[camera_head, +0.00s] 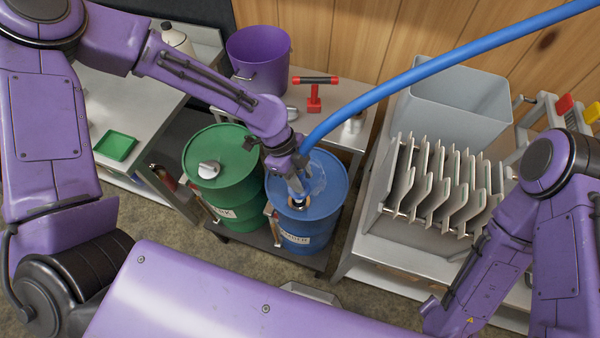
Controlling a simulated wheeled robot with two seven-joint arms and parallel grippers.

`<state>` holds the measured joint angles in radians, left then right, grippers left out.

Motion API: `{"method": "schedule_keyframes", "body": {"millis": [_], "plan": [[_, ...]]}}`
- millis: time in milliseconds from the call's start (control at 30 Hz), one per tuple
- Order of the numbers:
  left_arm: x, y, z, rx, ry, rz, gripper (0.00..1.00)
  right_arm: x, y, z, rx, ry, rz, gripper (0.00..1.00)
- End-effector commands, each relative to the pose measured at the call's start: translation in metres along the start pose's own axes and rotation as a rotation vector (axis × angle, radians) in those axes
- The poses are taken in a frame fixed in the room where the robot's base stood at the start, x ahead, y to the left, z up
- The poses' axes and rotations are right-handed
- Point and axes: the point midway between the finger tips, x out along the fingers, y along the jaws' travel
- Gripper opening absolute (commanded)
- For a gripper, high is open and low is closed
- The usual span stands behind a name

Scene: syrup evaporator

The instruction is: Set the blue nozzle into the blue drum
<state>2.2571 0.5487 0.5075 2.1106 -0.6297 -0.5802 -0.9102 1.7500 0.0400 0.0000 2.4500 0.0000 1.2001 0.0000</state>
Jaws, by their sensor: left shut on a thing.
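The blue drum (330,193) stands in the middle of the camera_head view, with a dark-ringed opening (299,203) on the near part of its lid. My left gripper (294,173) is over this lid, shut on the blue nozzle (303,161) at the end of a thick blue hose (400,83). The nozzle points down at the opening. Its lower end is small and partly hidden by my fingers, so I cannot tell whether it is in the opening or just above it. My right arm comes in at the right; its gripper does not show.
A green drum (223,180) with a pale cap stands close on the left. Behind are a purple bucket (258,58) and a red tool with a black handle (315,92). A rack of grey plates (440,185) and a grey bin (455,100) stand at the right.

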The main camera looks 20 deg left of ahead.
Motion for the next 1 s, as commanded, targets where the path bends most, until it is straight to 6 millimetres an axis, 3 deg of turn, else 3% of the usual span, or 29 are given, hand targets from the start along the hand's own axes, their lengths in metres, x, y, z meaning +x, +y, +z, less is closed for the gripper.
{"method": "schedule_keyframes", "body": {"millis": [33,233,633,1000], "plan": [[0.011,0.0,0.004,0.0,0.0,0.001,0.0,0.009,-0.001,0.004,0.0,0.0,0.0,0.43],[0.035,0.001,0.014,0.0,-0.001,0.001,0.0,0.023,-0.002,0.009,0.0,0.0,0.0,0.43],[0.038,0.001,0.015,0.0,0.0,0.0,0.0,0.023,-0.002,0.01,0.0,0.0,0.0,0.43],[0.06,0.0,0.025,-0.001,-0.001,0.0,0.0,0.035,-0.003,0.014,0.0,0.0,0.0,0.43]]}}
